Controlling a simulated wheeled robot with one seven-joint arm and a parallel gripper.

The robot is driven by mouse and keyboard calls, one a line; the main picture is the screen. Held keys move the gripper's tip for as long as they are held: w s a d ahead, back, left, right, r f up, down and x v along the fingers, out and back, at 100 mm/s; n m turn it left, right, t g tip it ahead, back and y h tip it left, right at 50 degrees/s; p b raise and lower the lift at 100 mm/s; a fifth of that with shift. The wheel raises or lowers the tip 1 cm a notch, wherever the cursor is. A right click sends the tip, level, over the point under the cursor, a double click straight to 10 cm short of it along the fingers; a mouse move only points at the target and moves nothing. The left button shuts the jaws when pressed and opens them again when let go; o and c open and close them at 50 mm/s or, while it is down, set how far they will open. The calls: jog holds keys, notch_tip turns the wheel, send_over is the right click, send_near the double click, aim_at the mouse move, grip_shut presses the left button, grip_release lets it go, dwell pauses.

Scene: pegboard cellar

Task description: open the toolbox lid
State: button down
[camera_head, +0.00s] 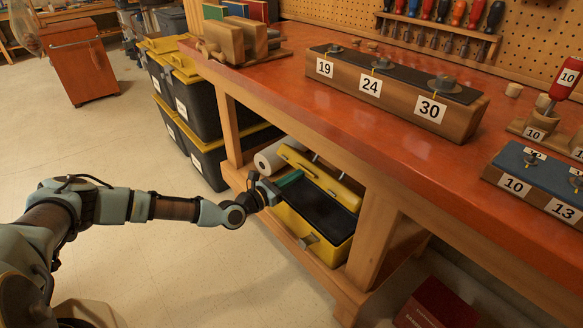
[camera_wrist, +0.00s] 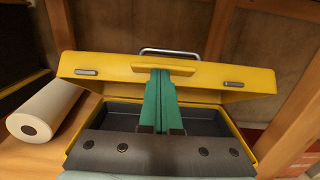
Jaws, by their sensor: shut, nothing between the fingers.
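The yellow toolbox (camera_head: 318,243) sits on the lower shelf under the bench. Its lid (camera_head: 318,178) is raised and leans toward the back, and the dark interior (camera_head: 318,208) shows. In the wrist view the lid (camera_wrist: 110,68) stands behind the open body, with two latch clips on its edge and a metal handle (camera_wrist: 170,51) behind. My gripper (camera_head: 296,178) is at the left part of the toolbox, by the lid. Its green fingers (camera_wrist: 159,80) are shut and empty, with the tips at the middle of the lid edge. I cannot tell whether they touch it.
A white paper roll (camera_head: 268,158) lies left of the toolbox and also shows in the wrist view (camera_wrist: 42,112). A wooden bench leg (camera_head: 372,235) stands close on the right. Black and yellow bins (camera_head: 205,110) stand left. Open floor (camera_head: 200,275) lies in front.

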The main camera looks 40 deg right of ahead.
aim_at(304, 169)
jog(key=d+r+y+p, duration=0.1)
jog(key=r+p, duration=0.1)
jog(key=p, duration=0.2)
jog(key=d+r+y+p, duration=0.1)
jog(key=d+r+p, duration=0.1)
jog(key=p, duration=0.2)
jog(key=shift+s+d, duration=0.1)
jog(key=shift+d, duration=0.05)
jog(key=shift+d+r+p, duration=0.25)
jog(key=shift+d+p, duration=0.3)
jog(key=shift+p, duration=0.35)
jog(key=shift+d+r+p, duration=0.25)
jog(key=shift+d+p, duration=0.3)
jog(key=shift+p, duration=0.3)
jog(key=shift+f, duration=0.1)
